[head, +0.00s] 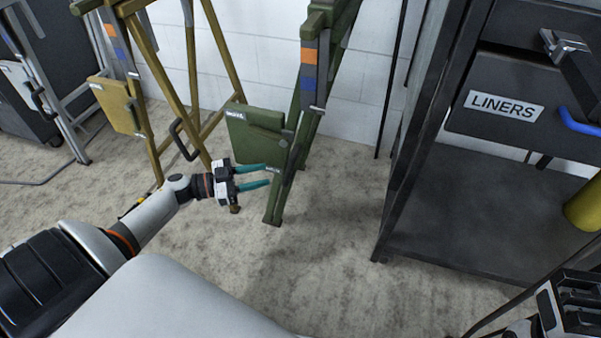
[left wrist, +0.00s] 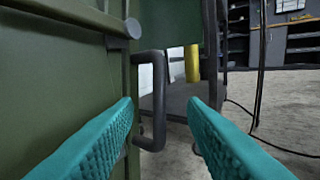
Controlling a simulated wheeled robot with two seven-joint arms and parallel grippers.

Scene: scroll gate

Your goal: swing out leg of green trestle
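The green trestle (head: 309,95) stands upright and looks folded, near the white wall in the head view. A green panel (head: 247,129) juts out at its left. A dark bar handle (head: 289,167) is on its front leg (head: 273,208). My left gripper (head: 269,176) is open, its teal fingers pointing at the leg. In the left wrist view the dark handle (left wrist: 158,105) shows between the two fingertips, and neither finger clearly touches it. Green surfaces (left wrist: 60,80) fill the left side of that view. Part of my right gripper (head: 570,305) shows at the lower right, its fingertips not visible.
A yellow trestle (head: 166,60) stands to the left, with another grey stand (head: 45,80) beyond it. A dark shelf unit (head: 450,200) with a drawer labelled LINERS (head: 503,105) stands to the right. The carpet (head: 330,240) in front of the green trestle is clear.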

